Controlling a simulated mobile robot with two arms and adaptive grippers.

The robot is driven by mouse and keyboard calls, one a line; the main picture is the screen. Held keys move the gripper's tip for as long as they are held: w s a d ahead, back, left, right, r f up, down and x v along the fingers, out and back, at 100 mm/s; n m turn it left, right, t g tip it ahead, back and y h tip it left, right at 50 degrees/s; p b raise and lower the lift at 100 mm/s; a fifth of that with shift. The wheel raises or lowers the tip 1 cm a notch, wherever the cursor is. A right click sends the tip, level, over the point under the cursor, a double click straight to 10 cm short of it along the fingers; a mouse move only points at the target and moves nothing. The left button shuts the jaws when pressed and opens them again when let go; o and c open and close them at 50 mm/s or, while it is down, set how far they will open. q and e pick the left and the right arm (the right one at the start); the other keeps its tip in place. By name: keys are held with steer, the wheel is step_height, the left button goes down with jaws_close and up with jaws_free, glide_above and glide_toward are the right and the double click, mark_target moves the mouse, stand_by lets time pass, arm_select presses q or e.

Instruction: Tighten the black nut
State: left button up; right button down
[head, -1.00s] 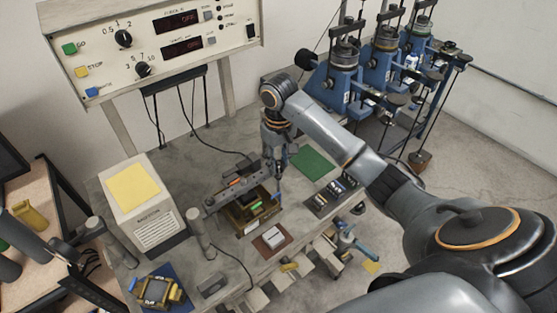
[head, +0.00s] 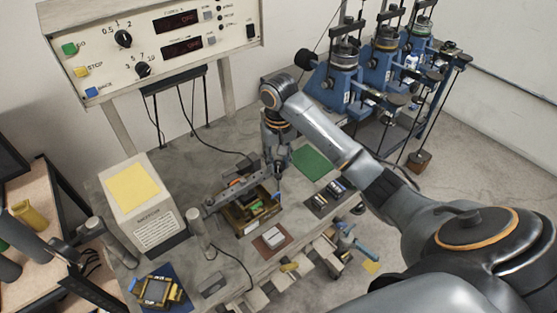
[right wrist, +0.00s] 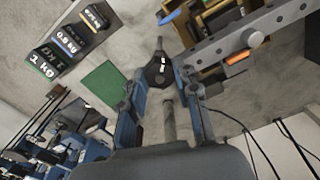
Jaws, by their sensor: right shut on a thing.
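The black nut (right wrist: 158,72), a dark lobed piece with white marks, sits between the blue fingertips of my right gripper (right wrist: 163,82) in the right wrist view. The gripper is shut on it. A grey rod (right wrist: 169,120) shows between the fingers. In the head view my right gripper (head: 277,165) points down at the back edge of the brass-coloured fixture (head: 248,217) with its grey slotted bar (head: 228,193). The nut cannot be made out there. My left gripper is not in view.
A green mat (head: 313,163) and a tray of labelled weights (head: 328,198) lie to the right of the fixture. A white box (head: 146,213) with a yellow top stands to the left. Blue presses (head: 345,85) stand behind. A control panel (head: 150,40) is above.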

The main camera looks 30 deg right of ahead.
steer(key=c, duration=1)
jaws_free()
step_height(320, 180, up, 12)
steer(key=shift+r, duration=0.1)
